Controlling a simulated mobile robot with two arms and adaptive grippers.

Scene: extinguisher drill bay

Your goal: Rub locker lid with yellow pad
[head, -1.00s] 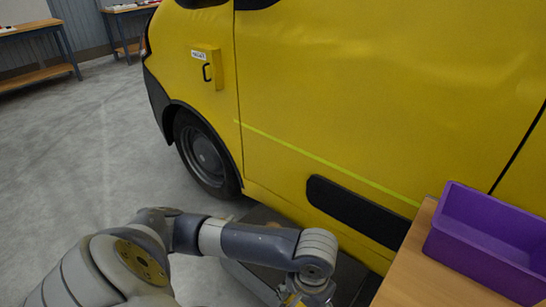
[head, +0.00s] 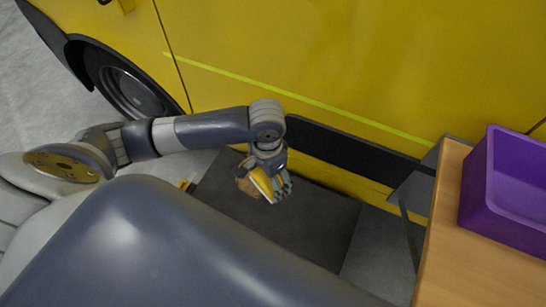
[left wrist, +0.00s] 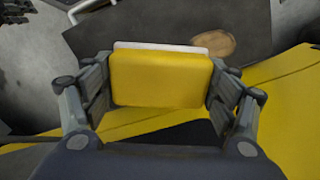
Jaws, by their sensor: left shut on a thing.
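The yellow pad (left wrist: 160,82), with a pale layer along its far edge, is clamped between the fingers of my left gripper (left wrist: 162,92). In the head view, my left gripper (head: 270,188) holds the pad (head: 262,184) over a dark grey flat top, which looks like the locker lid (head: 312,226). A brown, roundish patch (head: 246,187) lies on the lid, partly hidden behind the gripper. The patch also shows clear of the pad in the left wrist view (left wrist: 213,44). I cannot tell whether the pad touches the lid.
The yellow van (head: 350,60) stands along the far side of the lid, with a black side strip (head: 340,148) and a wheel (head: 130,92). A wooden table (head: 470,262) with a purple bin (head: 510,195) stands at the right.

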